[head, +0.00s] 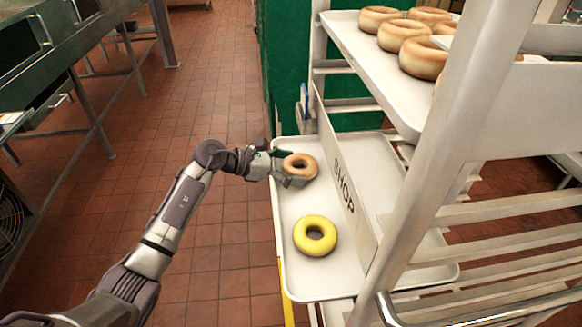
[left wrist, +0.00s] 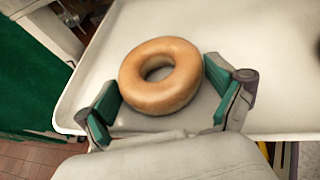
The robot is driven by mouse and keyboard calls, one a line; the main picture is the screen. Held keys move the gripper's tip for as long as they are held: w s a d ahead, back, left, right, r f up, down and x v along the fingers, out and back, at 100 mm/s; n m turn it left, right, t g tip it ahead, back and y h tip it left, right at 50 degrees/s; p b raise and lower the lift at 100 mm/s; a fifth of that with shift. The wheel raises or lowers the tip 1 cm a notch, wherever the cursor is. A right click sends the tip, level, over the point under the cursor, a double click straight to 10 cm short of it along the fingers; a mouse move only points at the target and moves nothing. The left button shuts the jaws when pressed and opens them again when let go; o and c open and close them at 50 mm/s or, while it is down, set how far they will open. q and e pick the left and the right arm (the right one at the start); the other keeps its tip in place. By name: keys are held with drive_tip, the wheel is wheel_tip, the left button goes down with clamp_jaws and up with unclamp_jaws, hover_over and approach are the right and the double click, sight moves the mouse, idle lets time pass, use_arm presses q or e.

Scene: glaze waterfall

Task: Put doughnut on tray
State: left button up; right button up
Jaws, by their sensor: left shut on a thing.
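A plain brown doughnut (head: 302,156) is held in my left gripper (head: 289,170) over the far left part of the lower white tray (head: 300,203). In the left wrist view the doughnut (left wrist: 160,98) sits between the two green-padded fingers of the gripper (left wrist: 162,92), one on each side. The tray surface (left wrist: 255,50) spreads out beyond it; I cannot tell whether the doughnut touches it. A yellow-glazed doughnut (head: 315,248) lies flat on the same tray, nearer to me. My right gripper is not in view.
A white divider marked SHOP (head: 345,187) runs along the lower tray. An upper tray (head: 362,50) with several plain doughnuts (head: 405,33) hangs above at right. The rack's metal post (head: 440,150) stands at right. Tiled floor (head: 210,100) is clear at left.

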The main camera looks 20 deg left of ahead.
use_arm(q)
drive_tip(key=shift+s+d, duration=0.1)
drive_tip(key=shift+d, duration=0.15)
drive_tip(key=shift+f+b, duration=0.1)
drive_tip(key=shift+b, duration=0.2)
drive_tip(key=o, duration=0.8)
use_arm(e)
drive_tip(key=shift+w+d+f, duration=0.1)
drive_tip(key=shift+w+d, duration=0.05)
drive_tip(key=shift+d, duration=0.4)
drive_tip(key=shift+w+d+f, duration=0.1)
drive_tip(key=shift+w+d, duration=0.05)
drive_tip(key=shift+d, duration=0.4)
